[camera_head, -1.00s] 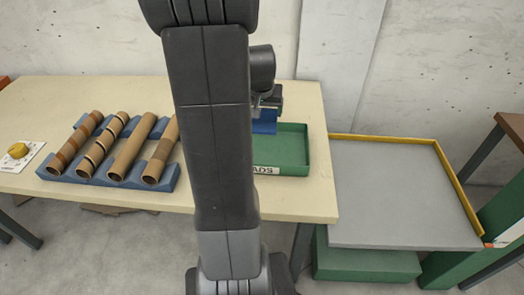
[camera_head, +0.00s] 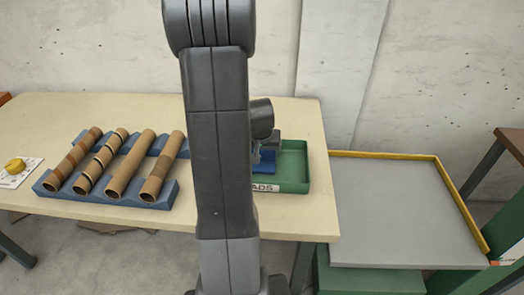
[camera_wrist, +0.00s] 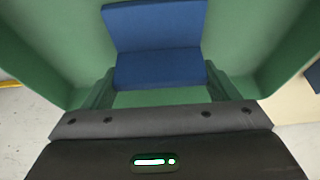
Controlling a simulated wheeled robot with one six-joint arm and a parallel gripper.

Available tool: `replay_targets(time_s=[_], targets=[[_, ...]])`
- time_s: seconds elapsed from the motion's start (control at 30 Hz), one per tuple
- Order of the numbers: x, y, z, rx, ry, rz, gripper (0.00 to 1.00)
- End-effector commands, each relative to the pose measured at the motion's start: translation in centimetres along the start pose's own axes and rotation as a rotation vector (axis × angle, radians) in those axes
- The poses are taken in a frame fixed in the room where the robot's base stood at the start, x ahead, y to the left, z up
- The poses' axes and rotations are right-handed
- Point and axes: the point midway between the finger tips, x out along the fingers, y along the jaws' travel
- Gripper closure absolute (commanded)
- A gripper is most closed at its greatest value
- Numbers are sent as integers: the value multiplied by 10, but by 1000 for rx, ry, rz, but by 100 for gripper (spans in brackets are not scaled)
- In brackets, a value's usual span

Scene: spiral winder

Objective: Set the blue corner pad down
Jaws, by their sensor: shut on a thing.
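The blue corner pad (camera_head: 267,157) shows as a small blue patch beside my arm, low over the green tray (camera_head: 301,186). In the wrist view the pad (camera_wrist: 155,35) is an L-shaped blue piece with two faces meeting at a fold. The tray's green walls (camera_wrist: 40,50) surround it there. My gripper (camera_head: 265,143) is shut on the pad; in the wrist view its fingers (camera_wrist: 163,80) stand at either side of the pad's near edge. Whether the pad touches the tray floor cannot be told. My arm hides the tray's left part.
A blue rack (camera_head: 100,205) with several brown tubes (camera_head: 125,165) stands on the cream table (camera_head: 100,104) left of my arm. A yellow knob (camera_head: 15,166) is at the far left. A grey, yellow-edged platform (camera_head: 400,205) at the right is empty.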

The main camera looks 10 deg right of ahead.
Motion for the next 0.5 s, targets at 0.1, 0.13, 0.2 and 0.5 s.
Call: replay_targets(time_s=[0.1,0.13,0.2,0.5], targets=[[2,0,1,0,0,0,9],[2,0,1,0,0,0,3],[2,0,1,0,0,0,0],[-4,0,-1,0,1,0,0]])
